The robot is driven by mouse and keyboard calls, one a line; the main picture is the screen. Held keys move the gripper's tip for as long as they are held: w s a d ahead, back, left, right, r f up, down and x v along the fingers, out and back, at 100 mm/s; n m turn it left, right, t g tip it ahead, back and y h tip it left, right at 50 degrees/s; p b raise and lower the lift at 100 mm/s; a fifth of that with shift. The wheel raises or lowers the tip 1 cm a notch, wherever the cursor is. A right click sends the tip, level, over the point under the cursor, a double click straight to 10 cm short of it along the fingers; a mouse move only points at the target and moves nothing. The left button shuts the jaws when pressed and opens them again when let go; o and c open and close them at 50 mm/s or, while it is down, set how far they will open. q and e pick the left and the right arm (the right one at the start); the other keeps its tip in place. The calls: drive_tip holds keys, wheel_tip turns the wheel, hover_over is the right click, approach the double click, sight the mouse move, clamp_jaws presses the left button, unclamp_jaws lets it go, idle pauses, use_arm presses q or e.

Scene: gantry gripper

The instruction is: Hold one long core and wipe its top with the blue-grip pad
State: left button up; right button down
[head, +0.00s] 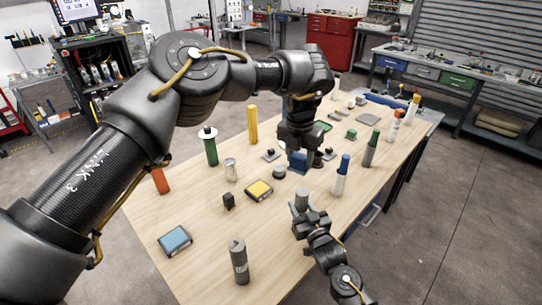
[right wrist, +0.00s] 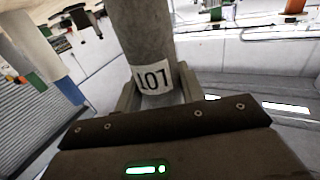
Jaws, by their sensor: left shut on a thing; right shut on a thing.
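My right gripper (head: 304,213) is shut on a grey long core (head: 301,199) near the middle front of the table. In the right wrist view the core (right wrist: 145,35) fills the space between the fingers (right wrist: 158,92), and a white label with dark characters faces the camera. My left gripper (head: 299,145) points down above the table, behind the held core in the head view. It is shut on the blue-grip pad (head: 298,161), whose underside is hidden. The pad and the held core appear apart. Another grey long core (head: 238,261) stands upright at the front.
On the wooden table (head: 205,275) stand a green post with a white disc (head: 210,147), a yellow post (head: 252,124), a metal can (head: 230,170) and a blue-topped white cylinder (head: 340,177).

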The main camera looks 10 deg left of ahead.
use_arm(q)
drive_tip(key=m, duration=0.1)
drive_tip(key=s+m, duration=0.1)
drive_tip(key=m, duration=0.1)
drive_tip(key=shift+d, duration=0.25)
drive_tip(key=shift+f, duration=0.15)
